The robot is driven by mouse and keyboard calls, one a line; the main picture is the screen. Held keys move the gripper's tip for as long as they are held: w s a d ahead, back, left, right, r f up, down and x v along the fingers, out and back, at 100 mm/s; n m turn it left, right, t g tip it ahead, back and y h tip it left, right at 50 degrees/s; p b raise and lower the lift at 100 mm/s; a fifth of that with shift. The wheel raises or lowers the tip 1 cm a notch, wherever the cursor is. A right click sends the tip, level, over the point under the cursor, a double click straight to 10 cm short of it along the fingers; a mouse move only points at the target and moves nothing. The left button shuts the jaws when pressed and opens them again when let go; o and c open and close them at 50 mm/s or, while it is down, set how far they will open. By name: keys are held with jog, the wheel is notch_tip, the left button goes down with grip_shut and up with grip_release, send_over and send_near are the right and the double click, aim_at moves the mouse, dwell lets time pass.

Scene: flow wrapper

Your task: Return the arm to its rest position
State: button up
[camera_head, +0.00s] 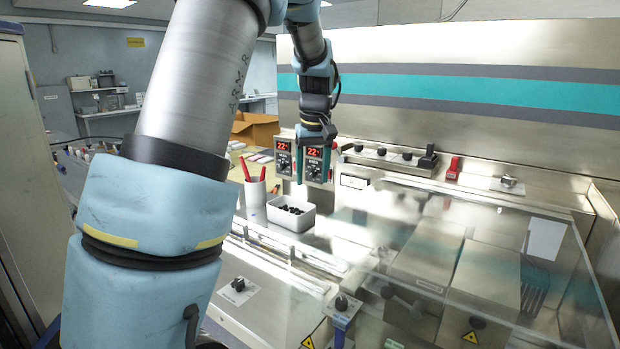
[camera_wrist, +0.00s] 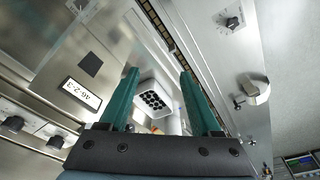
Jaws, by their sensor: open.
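My arm (camera_head: 200,110) crosses the head view from the lower left to the top and bends down again near the centre. My gripper (camera_head: 313,180) hangs at its end, in front of two control units with red displays. In the wrist view, my gripper (camera_wrist: 158,90) shows two green fingers spread wide apart, with nothing between them. The fingertips are in free air, and a white bin of black pieces (camera_wrist: 153,84) appears beyond them.
The white bin (camera_head: 290,222) stands on the ledge below my gripper. Two temperature units (camera_head: 285,152) are close behind it. A clear cover (camera_head: 440,240) spans the machine at right. Red-handled tools (camera_head: 247,170) stand at left of the bin. A cardboard box (camera_head: 255,128) is farther back.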

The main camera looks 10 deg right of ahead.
jog(key=shift+s+a+f, duration=0.15)
jog(key=shift+s+a, duration=0.15)
jog(key=shift+a, duration=0.1)
jog(key=shift+a, duration=0.1)
jog(key=s+a+f+m, duration=0.1)
jog(key=s+a+f, duration=0.4)
jog(key=s+a, duration=0.3)
jog(key=s+a+f+m+b, duration=0.1)
jog(key=s+a+f, duration=0.4)
jog(key=s+a, duration=0.3)
jog(key=s, duration=0.3)
jog(key=shift+a+m, duration=0.2)
jog(key=shift+m, duration=0.1)
jog(key=shift+f, duration=0.1)
